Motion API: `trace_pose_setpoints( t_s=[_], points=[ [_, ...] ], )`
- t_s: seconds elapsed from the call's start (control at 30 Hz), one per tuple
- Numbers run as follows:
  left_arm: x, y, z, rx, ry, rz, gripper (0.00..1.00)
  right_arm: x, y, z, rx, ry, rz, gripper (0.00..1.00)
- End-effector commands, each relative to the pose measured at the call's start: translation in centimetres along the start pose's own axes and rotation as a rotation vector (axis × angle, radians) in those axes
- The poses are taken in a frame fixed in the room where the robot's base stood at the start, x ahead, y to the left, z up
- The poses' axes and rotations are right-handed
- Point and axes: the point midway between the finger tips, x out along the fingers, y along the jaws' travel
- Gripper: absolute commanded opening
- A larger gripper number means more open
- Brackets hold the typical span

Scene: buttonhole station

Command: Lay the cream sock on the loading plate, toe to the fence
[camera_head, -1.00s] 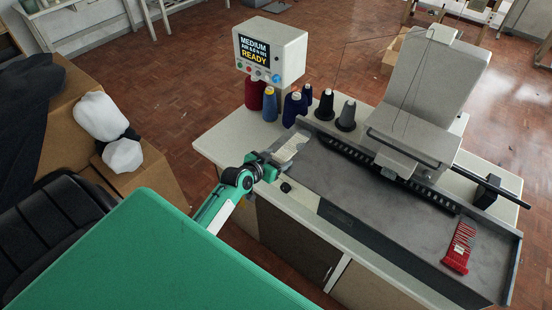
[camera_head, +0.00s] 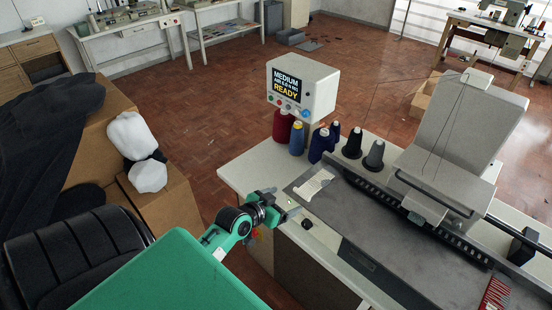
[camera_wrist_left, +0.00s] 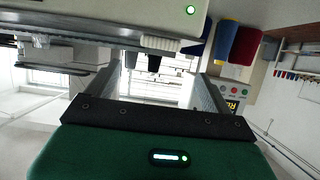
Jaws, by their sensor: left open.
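The cream sock (camera_head: 314,184) lies flat on the left end of the grey loading plate (camera_head: 385,235). One end points toward the dark rail at the plate's back, but which end is the toe is too small to tell. My left gripper (camera_head: 286,204) is open and empty beside the plate's left end, just apart from the sock's near end. In the left wrist view its two fingers (camera_wrist_left: 158,88) stand wide with nothing between them. A pale ribbed edge (camera_wrist_left: 160,43), perhaps the sock, shows beyond them. My right gripper is not in view.
Thread cones (camera_head: 320,145) and a display box (camera_head: 302,90) reading READY stand behind the plate. The sewing head (camera_head: 440,160) rises at right. A red item (camera_head: 497,292) lies at the plate's right. Cartons with white bundles (camera_head: 132,136) stand left, beside a black chair (camera_head: 75,250).

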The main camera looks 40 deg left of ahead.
Motion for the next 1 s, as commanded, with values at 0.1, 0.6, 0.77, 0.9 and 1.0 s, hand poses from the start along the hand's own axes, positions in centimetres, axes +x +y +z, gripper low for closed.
trace_pose_setpoints(
  t_s=[0.1,0.6,0.77,0.9,1.0],
  points=[
    [-1.6,0.0,0.2,0.001,-0.002,0.000,0.85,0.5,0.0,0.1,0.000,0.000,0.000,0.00],
    [-3.0,0.0,0.2,-0.001,-0.005,-0.001,0.85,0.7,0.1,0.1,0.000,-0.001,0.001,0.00],
    [-1.2,-0.2,5.2,-0.027,-0.081,-0.018,0.85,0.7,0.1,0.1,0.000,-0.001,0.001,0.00],
    [1.1,0.2,15.1,-0.058,-0.234,-0.045,0.85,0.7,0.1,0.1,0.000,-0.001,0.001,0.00],
    [1.7,1.4,23.2,-0.067,-0.354,-0.057,0.85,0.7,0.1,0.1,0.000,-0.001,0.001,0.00]
  ],
)
